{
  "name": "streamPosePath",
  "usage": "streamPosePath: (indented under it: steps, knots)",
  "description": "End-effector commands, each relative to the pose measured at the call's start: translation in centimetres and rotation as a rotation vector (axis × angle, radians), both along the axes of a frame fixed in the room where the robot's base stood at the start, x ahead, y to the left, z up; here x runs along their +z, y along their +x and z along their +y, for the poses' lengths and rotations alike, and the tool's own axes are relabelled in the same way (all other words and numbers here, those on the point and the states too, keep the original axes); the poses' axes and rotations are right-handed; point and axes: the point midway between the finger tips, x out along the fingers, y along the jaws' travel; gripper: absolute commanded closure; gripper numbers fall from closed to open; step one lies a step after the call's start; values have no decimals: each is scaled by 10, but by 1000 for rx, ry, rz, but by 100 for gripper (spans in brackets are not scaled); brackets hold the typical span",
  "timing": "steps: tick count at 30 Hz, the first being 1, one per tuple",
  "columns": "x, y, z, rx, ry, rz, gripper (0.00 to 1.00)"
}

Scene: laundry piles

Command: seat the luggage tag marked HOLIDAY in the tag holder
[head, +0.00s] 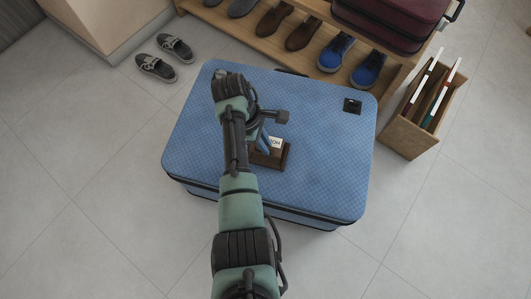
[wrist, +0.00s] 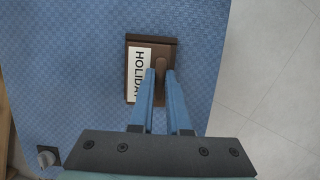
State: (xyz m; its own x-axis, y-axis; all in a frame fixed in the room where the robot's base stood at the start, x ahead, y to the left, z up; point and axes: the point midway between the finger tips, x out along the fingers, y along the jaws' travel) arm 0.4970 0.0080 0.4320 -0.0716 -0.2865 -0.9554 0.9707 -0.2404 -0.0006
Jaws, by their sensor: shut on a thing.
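The luggage tag (wrist: 138,75) has a white label reading HOLIDAY along one side and a raised brown grip beside it. My gripper (wrist: 162,72) is shut on that grip. A brown holder-like piece (wrist: 152,41) with a ledge shows around the tag's far end. The tag appears to lie within the brown outline. I cannot tell whether it is fully down, and the fingers hide part of it.
The blue suitcase (head: 320,150) lies flat on the tiled floor, with a small black fitting (head: 352,105) at its upper right. Behind are a wooden shoe bench (head: 255,45) and a maroon suitcase (head: 395,22). A wooden box (head: 407,138) stands to the right. Grey shoes (head: 165,58) lie at upper left.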

Motion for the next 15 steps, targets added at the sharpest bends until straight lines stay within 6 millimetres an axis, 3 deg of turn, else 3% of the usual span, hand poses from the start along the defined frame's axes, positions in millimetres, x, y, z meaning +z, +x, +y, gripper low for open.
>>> streamPosePath:
  steps: [1, 7, 12, 15]
  knots:
    - [-10, 0, 0, 0, 0, 0, 100]
    - [-24, 0, 0, -1, 0, 0, 100]
    - [-50, 0, 0, 0, -1, 0, 100]
    - [-53, 0, 0, -1, -1, -1, 100]
